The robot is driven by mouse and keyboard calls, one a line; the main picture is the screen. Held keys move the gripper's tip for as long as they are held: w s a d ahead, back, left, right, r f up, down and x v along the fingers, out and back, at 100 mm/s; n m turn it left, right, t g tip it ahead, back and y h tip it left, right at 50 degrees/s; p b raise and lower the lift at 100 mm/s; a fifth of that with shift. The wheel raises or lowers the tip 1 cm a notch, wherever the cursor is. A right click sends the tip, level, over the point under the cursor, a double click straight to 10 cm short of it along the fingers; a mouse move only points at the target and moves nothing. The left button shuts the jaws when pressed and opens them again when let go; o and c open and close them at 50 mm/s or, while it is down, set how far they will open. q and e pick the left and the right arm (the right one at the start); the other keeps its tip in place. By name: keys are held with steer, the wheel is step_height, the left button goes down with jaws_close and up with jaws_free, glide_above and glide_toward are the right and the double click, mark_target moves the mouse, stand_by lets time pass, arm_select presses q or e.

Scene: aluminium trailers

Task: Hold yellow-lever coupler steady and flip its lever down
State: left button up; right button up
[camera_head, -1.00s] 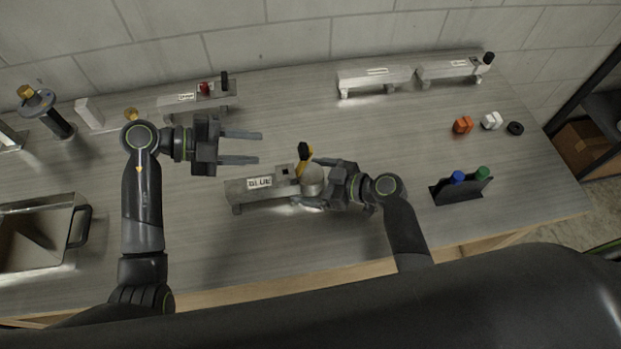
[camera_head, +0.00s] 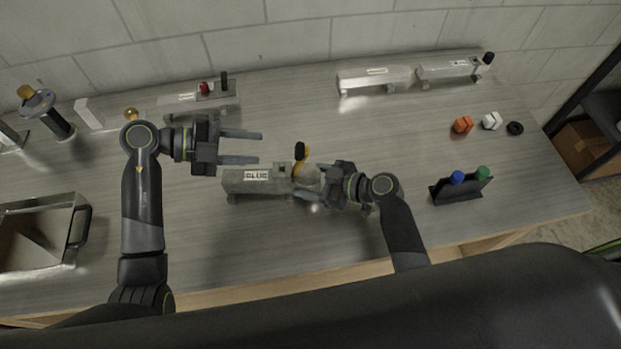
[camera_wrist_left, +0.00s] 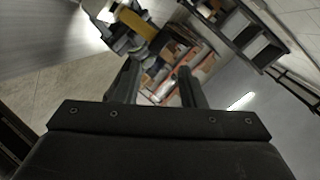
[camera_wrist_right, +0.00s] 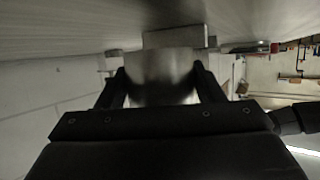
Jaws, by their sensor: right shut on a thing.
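The yellow-lever coupler (camera_head: 307,175) is at the right end of the trailer bar labelled BLUE (camera_head: 240,183), near the middle of the bench. Its lever (camera_head: 301,153), yellow with a black tip, stands up. My right gripper (camera_head: 315,182) is shut on the coupler's rounded body from the right. In the right wrist view the metal body (camera_wrist_right: 160,75) fills the space between the fingers. My left gripper (camera_head: 258,147) is open and empty, above the bench to the left of the lever. In the left wrist view a yellow part (camera_wrist_left: 138,22) shows beyond the fingers.
Other trailer bars stand at the back left (camera_head: 195,100) and back right (camera_head: 375,79). A holder with blue and green-capped items (camera_head: 460,192) is at right, near orange (camera_head: 463,125) and white (camera_head: 491,121) pieces. A metal tray (camera_head: 72,255) is at left.

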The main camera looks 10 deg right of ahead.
arm_select(q)
steer(key=c, duration=0.4)
steer(key=shift+w+a+m, duration=0.1)
steer(key=shift+a+m, duration=0.05)
steer(key=shift+m, duration=0.75)
jaws_close()
steer(key=w+a+r+m+g, duration=0.1)
steer(key=a+m, duration=0.2)
steer(key=m, duration=0.9)
steer(key=w+a+r+m+g, duration=0.1)
steer(key=a+m, duration=0.1)
steer(key=m, duration=1)
steer(key=shift+w+a+m, duration=0.3)
steer(key=shift+w+a, duration=0.05)
steer(key=shift+a, duration=0.05)
